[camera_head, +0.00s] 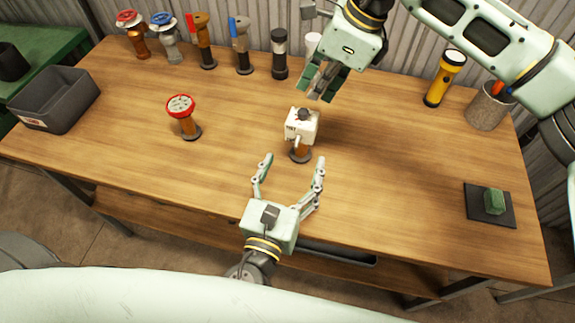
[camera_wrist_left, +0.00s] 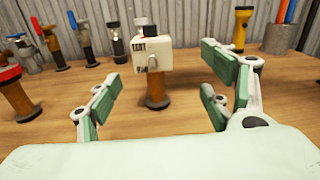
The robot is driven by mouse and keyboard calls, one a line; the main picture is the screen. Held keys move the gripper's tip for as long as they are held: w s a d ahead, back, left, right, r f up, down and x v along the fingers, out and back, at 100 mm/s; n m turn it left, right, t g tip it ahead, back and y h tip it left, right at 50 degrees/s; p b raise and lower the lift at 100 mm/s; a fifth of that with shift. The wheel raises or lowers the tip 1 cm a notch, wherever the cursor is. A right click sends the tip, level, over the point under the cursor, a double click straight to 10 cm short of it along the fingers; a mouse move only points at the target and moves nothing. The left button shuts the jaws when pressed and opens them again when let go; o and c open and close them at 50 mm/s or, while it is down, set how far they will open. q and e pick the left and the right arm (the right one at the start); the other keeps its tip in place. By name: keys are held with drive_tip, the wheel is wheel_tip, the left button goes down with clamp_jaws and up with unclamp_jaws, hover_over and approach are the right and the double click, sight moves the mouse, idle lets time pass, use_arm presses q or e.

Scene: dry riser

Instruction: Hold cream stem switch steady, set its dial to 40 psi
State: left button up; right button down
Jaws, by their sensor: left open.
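The cream stem switch (camera_head: 301,127) stands upright near the middle of the wooden table, a cream box with dark lettering on a brown stem. It also shows in the left wrist view (camera_wrist_left: 152,52), with a dark knob on top and a small lever in front. I cannot read any dial setting. My left gripper (camera_head: 291,165) is open in front of the switch, its fingers apart and pointing at the stem, not touching it. My right gripper (camera_head: 318,84) hangs just above and behind the switch, apart from it; its fingers look close together but their gap is unclear.
A red-handwheel valve (camera_head: 183,117) stands to the left. Several valves and stems line the back edge. A grey bin (camera_head: 57,100) is at the left. A yellow flashlight (camera_head: 445,78), a pen cup (camera_head: 488,107) and a green block on a dark pad (camera_head: 478,212) are at the right.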

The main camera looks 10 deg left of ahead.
sight(299, 135)
use_arm(q)
drive_tip(key=shift+y, duration=0.3)
drive_tip(key=w, duration=1.2)
drive_tip(key=shift+a, duration=0.3)
drive_tip(key=shift+r, duration=0.1)
drive_tip(key=shift+c, duration=0.5)
drive_tip(key=c, duration=1.5)
